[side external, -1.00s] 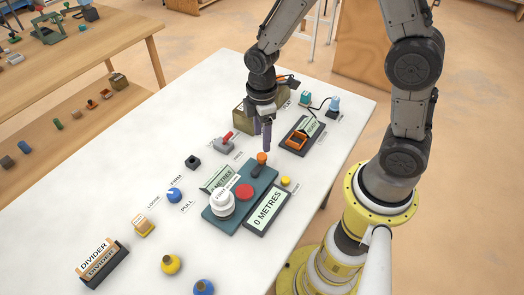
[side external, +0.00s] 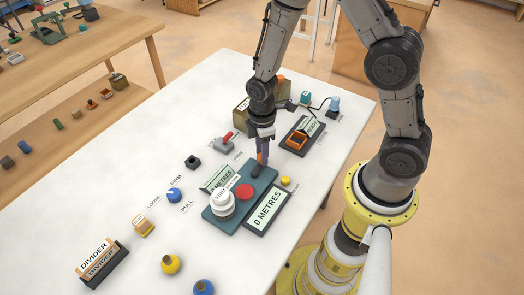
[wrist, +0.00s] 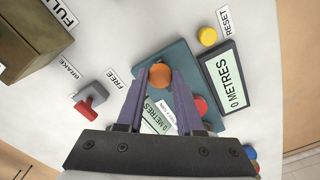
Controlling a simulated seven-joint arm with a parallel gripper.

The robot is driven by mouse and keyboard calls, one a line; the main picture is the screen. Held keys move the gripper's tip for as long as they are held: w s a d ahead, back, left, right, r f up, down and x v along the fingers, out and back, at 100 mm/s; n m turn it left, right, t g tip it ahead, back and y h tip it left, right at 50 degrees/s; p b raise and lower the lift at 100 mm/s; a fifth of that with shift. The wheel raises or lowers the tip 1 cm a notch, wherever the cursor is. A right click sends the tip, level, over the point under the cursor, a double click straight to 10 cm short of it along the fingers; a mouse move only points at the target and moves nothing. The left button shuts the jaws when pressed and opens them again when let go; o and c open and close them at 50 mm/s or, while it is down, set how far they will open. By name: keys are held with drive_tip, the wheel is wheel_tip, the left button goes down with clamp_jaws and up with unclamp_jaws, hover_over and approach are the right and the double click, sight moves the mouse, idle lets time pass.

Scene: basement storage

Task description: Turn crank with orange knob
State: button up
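The orange knob (wrist: 160,75) shows in the wrist view between the tips of my gripper's two purple fingers. My gripper (wrist: 160,82) is open, one finger on each side of the knob, with a small gap visible. In the side view my gripper (side external: 263,155) points down over the crank and largely hides the knob. The dark crank arm (side external: 256,170) shows just below the fingers. The crank stands on a teal base plate (side external: 233,221), which also carries a white round drum and a red button (side external: 244,191).
A "0 METRES" display (side external: 269,212) and a yellow reset button (side external: 286,181) sit right of the base. A red brake lever (side external: 226,138) stands to the left. A drab box (wrist: 28,40) stands behind. Clear white table (side external: 110,190) lies at left.

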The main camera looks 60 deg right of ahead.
clamp_jaws()
drive_tip(key=m, duration=0.2)
drive_tip(key=s+m, duration=0.1)
drive_tip(key=m, duration=0.1)
drive_tip(key=shift+s+a+m, duration=0.15)
drive_tip(key=shift+s+m, duration=0.05)
drive_tip(key=shift+m, duration=0.1)
drive_tip(key=shift+s+a+m, duration=0.2)
drive_tip(key=shift+s+m, duration=0.1)
drive_tip(key=shift+m, duration=0.75)
drive_tip(key=shift+s+a+m, duration=0.15)
drive_tip(key=shift+s+m, duration=0.1)
drive_tip(key=shift+m, duration=0.8)
drive_tip(key=o, duration=0.6)
unclamp_jaws()
